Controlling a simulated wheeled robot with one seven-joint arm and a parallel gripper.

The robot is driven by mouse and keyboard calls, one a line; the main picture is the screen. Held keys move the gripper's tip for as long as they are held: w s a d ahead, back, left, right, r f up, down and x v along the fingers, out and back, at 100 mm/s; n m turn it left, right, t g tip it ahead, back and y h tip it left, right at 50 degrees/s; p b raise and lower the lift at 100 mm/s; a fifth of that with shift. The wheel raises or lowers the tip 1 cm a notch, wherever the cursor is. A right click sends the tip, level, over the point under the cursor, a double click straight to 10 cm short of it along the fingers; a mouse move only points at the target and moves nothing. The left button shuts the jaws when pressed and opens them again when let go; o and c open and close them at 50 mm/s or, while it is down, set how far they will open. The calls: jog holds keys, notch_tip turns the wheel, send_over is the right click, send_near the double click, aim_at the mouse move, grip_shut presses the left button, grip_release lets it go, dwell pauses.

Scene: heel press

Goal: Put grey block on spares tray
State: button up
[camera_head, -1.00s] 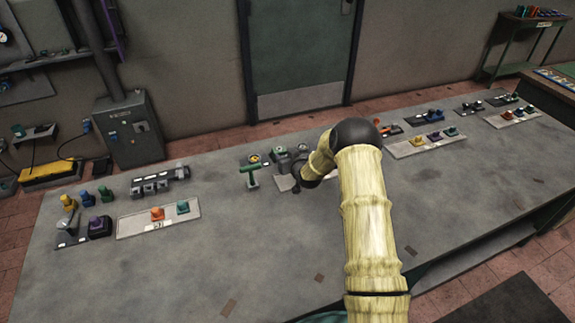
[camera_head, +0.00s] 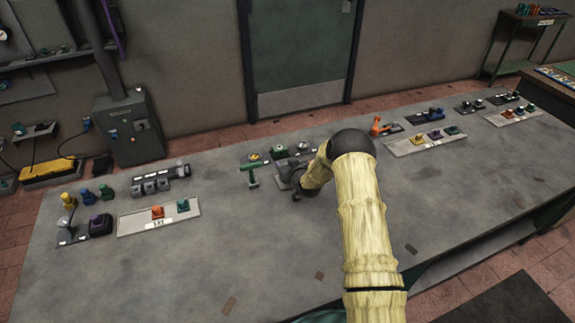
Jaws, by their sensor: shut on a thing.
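My gripper (camera_head: 297,191) is a small dark shape low over the middle of the bench, at the end of my pale yellow arm. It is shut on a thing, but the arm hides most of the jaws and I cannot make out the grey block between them. A light grey plate (camera_head: 281,182) lies on the bench just left of the gripper.
A green-handled press (camera_head: 250,173) and grey fixtures (camera_head: 281,154) stand close behind and left of the gripper. A pale tray (camera_head: 128,224) with orange and teal pieces lies at the left. Another tray (camera_head: 403,149) lies at the right.

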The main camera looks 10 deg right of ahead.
jog(key=shift+f, duration=0.2)
jog(key=o, duration=1.2)
jog(key=shift+r+p, duration=0.8)
jog(key=shift+r, duration=0.05)
jog(key=b+v, duration=0.1)
jog(key=v, duration=0.5)
jog(key=b+v, duration=0.1)
jog(key=v, duration=0.4)
jog(key=shift+s+d+f, duration=0.1)
jog(key=shift+s, duration=0.35)
